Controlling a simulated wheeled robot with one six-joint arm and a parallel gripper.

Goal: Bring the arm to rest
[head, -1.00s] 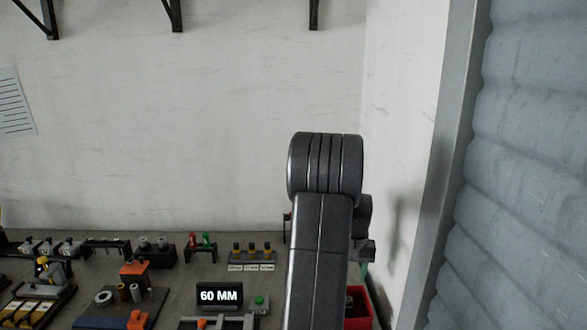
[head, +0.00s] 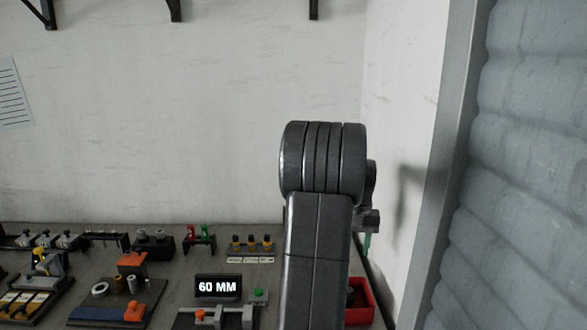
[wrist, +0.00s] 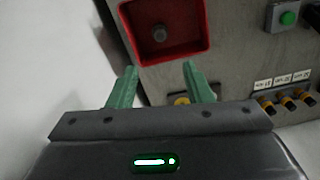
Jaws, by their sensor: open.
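My gripper (wrist: 160,68) shows in the wrist view with its two green fingers apart and nothing between the tips. It is at the bench's right end, near the red bin (wrist: 207,28), and does not appear to touch it. In the head view my dark arm stands upright at the centre right and hides most of the gripper. Only a green sliver of a finger (head: 367,242) shows to the right of the arm.
A "60 MM" display (head: 218,287), a green button (head: 259,295) and a row of yellow-black parts (head: 252,244) stand left of the arm. A wall and a grey shutter (head: 530,170) are close on the right.

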